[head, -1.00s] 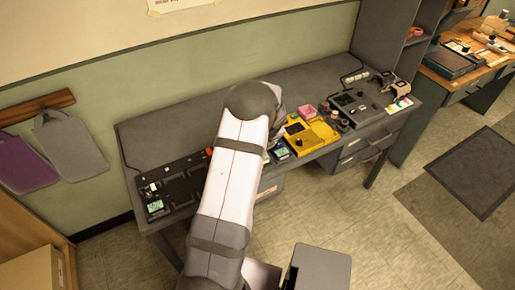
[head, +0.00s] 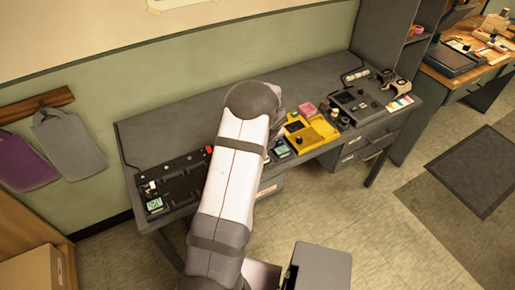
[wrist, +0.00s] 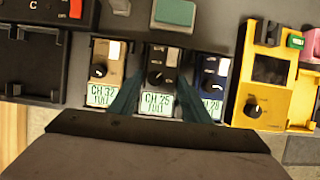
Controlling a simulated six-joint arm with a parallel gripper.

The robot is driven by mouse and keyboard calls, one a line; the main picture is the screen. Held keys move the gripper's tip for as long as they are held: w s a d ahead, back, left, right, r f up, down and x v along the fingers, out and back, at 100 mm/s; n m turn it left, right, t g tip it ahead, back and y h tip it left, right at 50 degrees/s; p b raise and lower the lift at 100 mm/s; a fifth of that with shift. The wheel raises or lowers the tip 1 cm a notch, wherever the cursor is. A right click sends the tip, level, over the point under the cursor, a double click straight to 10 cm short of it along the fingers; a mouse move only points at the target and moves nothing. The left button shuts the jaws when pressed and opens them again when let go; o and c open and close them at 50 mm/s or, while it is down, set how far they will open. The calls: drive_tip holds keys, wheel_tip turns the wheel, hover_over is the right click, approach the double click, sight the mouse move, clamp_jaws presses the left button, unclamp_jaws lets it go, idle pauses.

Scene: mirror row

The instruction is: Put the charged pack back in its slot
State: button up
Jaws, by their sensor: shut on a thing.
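In the wrist view my gripper (wrist: 160,98) has its two dark fingers on either side of the middle pack (wrist: 158,77), a dark one with a black knob and a green label that seems to read CH 25 FULL. The gripper is shut on this pack, which sits in line between two others. A brown pack (wrist: 101,72), labelled CH 32 FULL, stands to its left. A blue pack (wrist: 212,72) stands to its right, its label partly hidden by a finger. A black slotted rack (wrist: 32,95) lies further left, with an empty bay showing. In the head view my arm hides the gripper.
A yellow device (wrist: 258,103) with a dark window and knob stands close right of the packs. In the head view the rack (head: 180,182) holds a green-labelled pack (head: 154,205) at its left end. A dark device (head: 357,105) stands further right. The bench's back left is clear.

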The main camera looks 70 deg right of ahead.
drive_tip(key=shift+f, duration=0.45)
drive_tip(key=o, duration=1.3)
drive_tip(key=shift+b+v, duration=0.85)
drive_tip(key=shift+v, duration=2.85)
